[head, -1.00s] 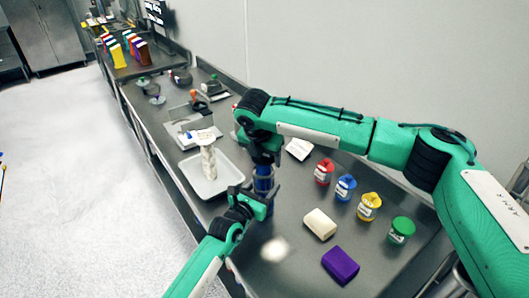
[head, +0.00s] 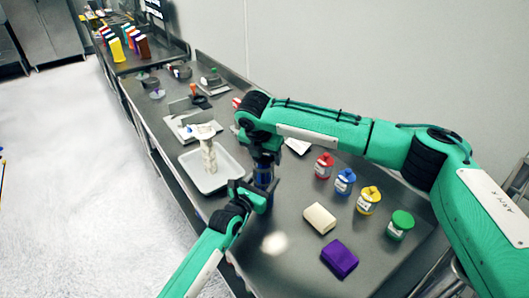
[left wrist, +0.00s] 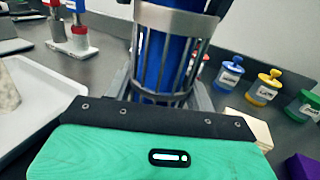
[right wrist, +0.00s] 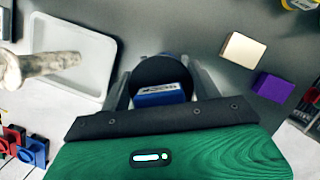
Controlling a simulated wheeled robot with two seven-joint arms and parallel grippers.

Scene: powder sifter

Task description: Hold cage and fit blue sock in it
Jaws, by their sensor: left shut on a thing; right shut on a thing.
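My left gripper (head: 263,196) is shut on the cage (left wrist: 172,20), a metal frame of upright bars with a wide band near its top. The blue sock (left wrist: 165,68) shows between the bars in the left wrist view, inside the cage and upright. My right gripper (head: 264,163) is directly above and shut on the sock's top end, where a blue part with a white label (right wrist: 160,97) and a dark round rim show in the right wrist view. In the head view the sock (head: 263,177) is a short dark-blue strip between the grippers. The sock's lower end is hidden.
A white tray (head: 232,181) holding a pale, upright column (head: 209,157) is at left. Red (head: 324,167), blue (head: 345,183), yellow (head: 369,201) and green (head: 400,226) lidded jars stand at right. A cream block (head: 320,218) and purple block (head: 339,259) lie in front.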

